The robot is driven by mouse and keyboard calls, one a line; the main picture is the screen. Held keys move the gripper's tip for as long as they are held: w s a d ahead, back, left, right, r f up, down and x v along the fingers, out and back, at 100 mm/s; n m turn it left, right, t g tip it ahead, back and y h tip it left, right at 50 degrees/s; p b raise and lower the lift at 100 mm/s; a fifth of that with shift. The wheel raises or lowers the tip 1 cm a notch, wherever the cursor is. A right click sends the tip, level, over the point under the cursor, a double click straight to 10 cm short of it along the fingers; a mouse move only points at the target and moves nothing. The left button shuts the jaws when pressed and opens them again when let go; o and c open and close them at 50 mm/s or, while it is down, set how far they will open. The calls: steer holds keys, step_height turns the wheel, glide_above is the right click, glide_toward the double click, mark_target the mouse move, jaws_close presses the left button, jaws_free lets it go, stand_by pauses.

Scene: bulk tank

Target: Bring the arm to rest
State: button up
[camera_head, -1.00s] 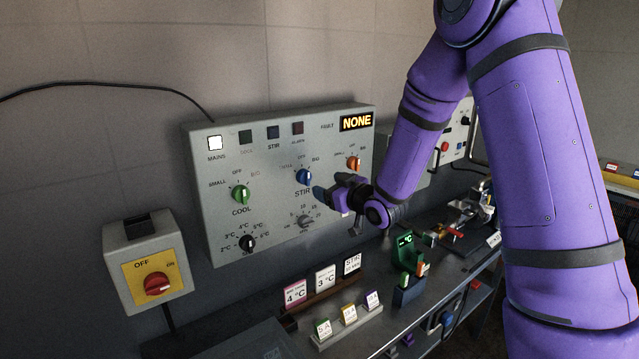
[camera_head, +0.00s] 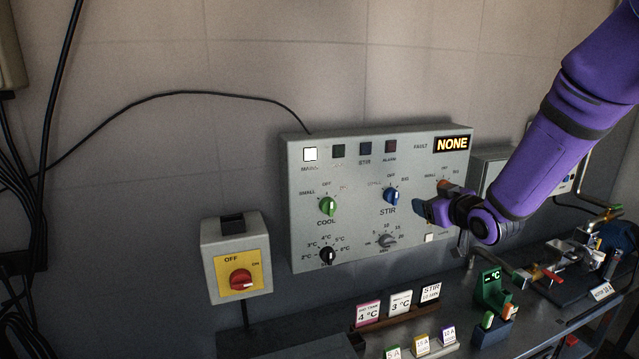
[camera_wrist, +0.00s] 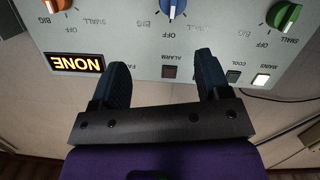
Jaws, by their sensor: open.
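My purple arm reaches in from the upper right in the head view. My gripper (camera_head: 432,210) is in front of the right part of the grey control panel (camera_head: 352,150), near the blue STIR knob (camera_head: 391,196). In the wrist view the two dark fingers of my gripper (camera_wrist: 162,82) are apart, with nothing between them. The blue knob (camera_wrist: 172,8) lies beyond the fingers, apart from them. The wrist view shows the panel upside down. Whether the fingers touch the panel cannot be told. The orange knob is partly hidden by my gripper in the head view.
A red switch on a yellow plate (camera_head: 241,281) is left of the panel. Below are label cards (camera_head: 400,303), a green display holder (camera_head: 491,287) and a bench with pipe fittings (camera_head: 566,272). The display reads NONE (camera_head: 452,144); the mains lamp (camera_head: 310,154) is lit.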

steer(key=s+d+r+m+g+h, duration=0.2)
steer(key=s+r, duration=0.2)
steer(key=s, duration=0.3)
steer(key=s+d+r+m+g+h, duration=0.1)
steer(key=s+r+m+g+h, duration=0.15)
steer(key=s+r, duration=0.35)
steer(key=s+a+m+g, duration=0.1)
steer(key=s+g, duration=0.4)
steer(key=s, duration=1.9)
steer(key=shift+r, duration=0.25)
steer(key=shift+w+a+m, duration=0.1)
steer(key=shift+m, duration=0.15)
